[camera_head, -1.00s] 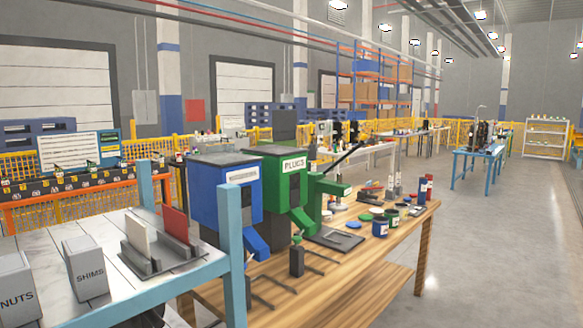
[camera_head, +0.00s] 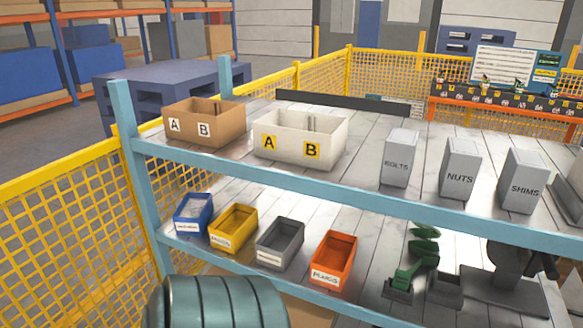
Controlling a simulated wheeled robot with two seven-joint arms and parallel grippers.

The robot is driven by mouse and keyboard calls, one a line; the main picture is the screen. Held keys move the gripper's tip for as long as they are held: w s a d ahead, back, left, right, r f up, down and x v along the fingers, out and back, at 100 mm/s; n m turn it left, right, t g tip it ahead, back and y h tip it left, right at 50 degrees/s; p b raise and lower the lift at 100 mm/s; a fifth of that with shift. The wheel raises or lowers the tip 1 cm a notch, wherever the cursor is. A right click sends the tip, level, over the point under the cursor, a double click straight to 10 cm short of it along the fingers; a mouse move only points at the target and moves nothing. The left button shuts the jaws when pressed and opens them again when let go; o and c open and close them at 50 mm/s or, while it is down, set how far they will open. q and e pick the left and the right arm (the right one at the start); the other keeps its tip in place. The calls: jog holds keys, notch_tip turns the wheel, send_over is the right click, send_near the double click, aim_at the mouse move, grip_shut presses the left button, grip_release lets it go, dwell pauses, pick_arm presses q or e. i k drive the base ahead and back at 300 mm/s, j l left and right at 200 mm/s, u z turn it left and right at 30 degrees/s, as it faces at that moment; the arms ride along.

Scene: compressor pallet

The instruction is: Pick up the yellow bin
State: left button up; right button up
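The yellow bin (camera_head: 234,229) is a small open-topped bin with a white label on its front. It stands on the lower shelf, between a blue bin (camera_head: 193,214) on its left and a grey bin (camera_head: 281,243) on its right. Its label is too small to read. Neither of my grippers shows in the head view.
An orange bin (camera_head: 334,259) stands right of the grey one, with green and dark parts (camera_head: 414,266) beyond. The light-blue rack beam (camera_head: 330,193) runs above the bins. Brown (camera_head: 204,121) and white (camera_head: 300,138) bins stand on the upper shelf. A teal ribbed cylinder (camera_head: 215,303) is below.

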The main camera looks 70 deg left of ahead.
aim_at(235, 227)
jog(key=u, duration=2.65)
jog(key=j+z, duration=0.1)
jog(key=z, duration=0.35)
jog(key=i+l, duration=0.15)
